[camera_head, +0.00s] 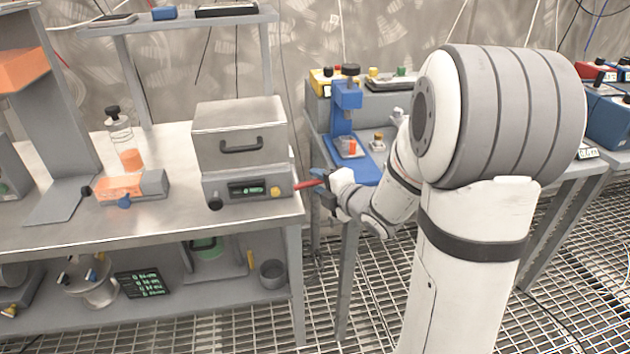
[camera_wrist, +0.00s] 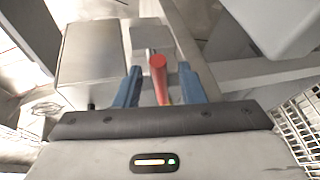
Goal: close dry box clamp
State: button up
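The dry box (camera_head: 240,142) is a grey metal box with a dark front handle, on a base with a green display, at the right end of the steel bench. The red clamp lever (camera_head: 306,184) sticks out from its right side. My gripper (camera_head: 322,184) is at the lever's outer end, its fingers partly hidden by my wrist. In the wrist view, the red lever (camera_wrist: 158,64) stands between the two blue fingers (camera_wrist: 160,72), with a gap visible on each side. The gripper looks open around the lever. The box's metal top (camera_wrist: 88,52) is to the left.
A side table with a blue press (camera_head: 346,105) stands right behind my gripper. An orange-topped device (camera_head: 128,187) and a clear bottle (camera_head: 121,135) are left of the box. A lower shelf (camera_head: 215,292) holds several items. The floor is metal grating.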

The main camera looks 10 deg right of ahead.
jog(key=shift+x, duration=1.6)
jog(key=shift+c, duration=0.3)
grip_shut()
